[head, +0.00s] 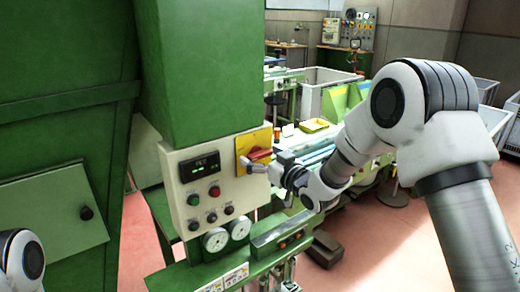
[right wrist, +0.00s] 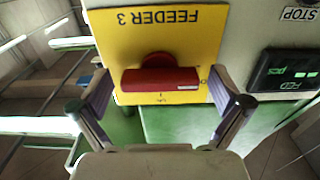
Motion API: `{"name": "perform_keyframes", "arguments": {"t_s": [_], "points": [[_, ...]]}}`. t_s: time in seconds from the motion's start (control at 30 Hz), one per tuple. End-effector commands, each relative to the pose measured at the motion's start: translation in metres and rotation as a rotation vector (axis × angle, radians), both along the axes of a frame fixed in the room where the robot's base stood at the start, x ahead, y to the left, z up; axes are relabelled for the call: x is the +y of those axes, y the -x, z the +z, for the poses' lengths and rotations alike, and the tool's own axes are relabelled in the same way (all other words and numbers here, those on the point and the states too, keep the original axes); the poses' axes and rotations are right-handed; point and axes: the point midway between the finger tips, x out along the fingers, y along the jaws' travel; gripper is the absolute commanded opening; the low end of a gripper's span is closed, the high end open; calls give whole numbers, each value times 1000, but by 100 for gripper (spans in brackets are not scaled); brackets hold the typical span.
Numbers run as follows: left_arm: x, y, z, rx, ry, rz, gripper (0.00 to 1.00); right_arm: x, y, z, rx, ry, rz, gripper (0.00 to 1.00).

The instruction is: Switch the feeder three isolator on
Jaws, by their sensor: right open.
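The feeder three isolator is a yellow plate (head: 246,143) with a red handle (head: 259,155) on the front of the control panel. In the right wrist view the yellow plate (right wrist: 120,40) is upside down and reads FEEDER 3. The red handle (right wrist: 160,80) lies level across it there; small marks beside it are hard to read. My right gripper (head: 250,167) is open at the isolator. In the wrist view its fingers stand one on each side of the handle's ends, apart from it. My left gripper is out of view.
The cream panel (head: 178,198) also carries a small display (head: 200,166), several push buttons and two round gauges below. A black display (right wrist: 286,73) sits beside the plate in the wrist view. A green column (head: 205,70) rises above; a green cabinet (head: 60,120) stands left.

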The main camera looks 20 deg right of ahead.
Motion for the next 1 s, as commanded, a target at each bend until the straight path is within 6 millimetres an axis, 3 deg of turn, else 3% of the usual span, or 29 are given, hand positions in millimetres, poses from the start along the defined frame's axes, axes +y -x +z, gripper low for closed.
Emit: {"name": "perform_keyframes", "arguments": {"t_s": [0.23,0.4,1.0], "points": [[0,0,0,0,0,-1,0,1,-3,-1,1,0,0,100],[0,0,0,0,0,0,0,1,-2,-1,1,0,0,40],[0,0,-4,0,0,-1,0,1,-2,-2,40,-103,-1,40]]}}
